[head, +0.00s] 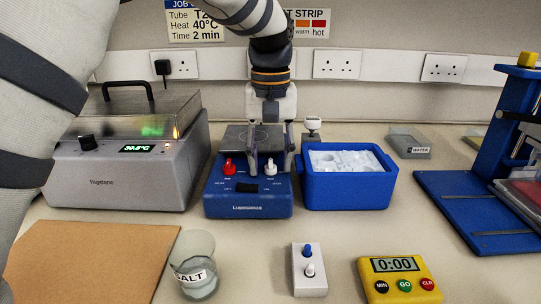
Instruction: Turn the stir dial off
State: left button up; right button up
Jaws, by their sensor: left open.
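The blue stirrer hotplate (232,205) stands at the middle of the bench with a grey top plate (238,138). Its front carries a red dial (228,167) on the left and a white dial (270,168) on the right. The small labels by the dials are too small to read, so I cannot tell by text which one is stir. My left gripper (270,158) points down over the right side of the hotplate. It is open, with one finger on each side of the white dial in the picture. Contact with the dial cannot be made out. My right gripper is out of view.
A blue ice tub (347,190) stands close at the right of the hotplate. A grey heated bath (110,180) with a lit display stands at the left. A salt jar (195,275), a white switch box (309,285) and a yellow timer (398,280) stand in front.

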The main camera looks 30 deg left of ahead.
aim_at(270, 161)
pick_arm(q)
notch_tip(270, 161, up, 12)
dwell(0.3)
dwell(0.3)
